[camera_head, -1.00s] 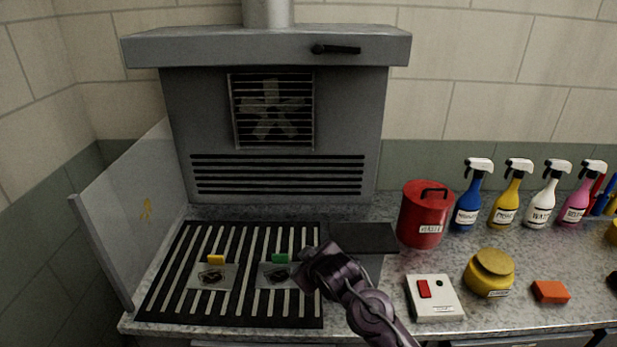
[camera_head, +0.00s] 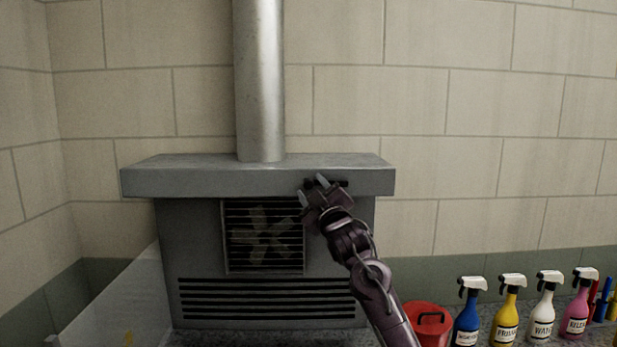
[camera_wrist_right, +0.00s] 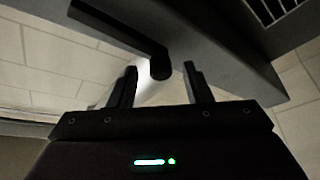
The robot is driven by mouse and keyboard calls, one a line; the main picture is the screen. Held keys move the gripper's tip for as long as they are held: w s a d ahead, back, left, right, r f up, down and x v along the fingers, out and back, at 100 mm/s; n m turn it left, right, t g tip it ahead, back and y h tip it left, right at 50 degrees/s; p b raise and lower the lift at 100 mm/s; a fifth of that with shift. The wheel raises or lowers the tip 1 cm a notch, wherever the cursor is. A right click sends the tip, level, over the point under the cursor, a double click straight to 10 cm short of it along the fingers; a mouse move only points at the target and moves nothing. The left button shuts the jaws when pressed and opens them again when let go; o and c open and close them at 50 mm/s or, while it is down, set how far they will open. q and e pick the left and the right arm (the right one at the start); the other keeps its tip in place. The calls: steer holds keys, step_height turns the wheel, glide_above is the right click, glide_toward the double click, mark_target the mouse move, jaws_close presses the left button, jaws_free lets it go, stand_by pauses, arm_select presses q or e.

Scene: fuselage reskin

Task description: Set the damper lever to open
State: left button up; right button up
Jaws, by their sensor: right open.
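The damper lever (camera_wrist_right: 118,27) is a black bar with a rounded end, mounted on the front face of the grey hood (camera_head: 200,181). In the head view the lever (camera_head: 340,183) is mostly hidden behind my right gripper (camera_head: 313,190). My right gripper also shows in the right wrist view (camera_wrist_right: 158,85), open and empty. One end of the lever shows just beyond and between its two fingers; I cannot tell whether they touch it. My left gripper is not in view.
A metal flue pipe (camera_head: 260,80) rises from the hood top. Below is a fan grille (camera_head: 263,237). A red canister (camera_head: 428,322) and several spray bottles, such as the blue one (camera_head: 467,325), stand at lower right. The wall beside the hood is clear.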

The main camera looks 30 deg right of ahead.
steer(key=shift+p+x, duration=0.5)
steer(key=shift+x, duration=0.85)
steer(key=shift+f, duration=0.1)
jaws_close()
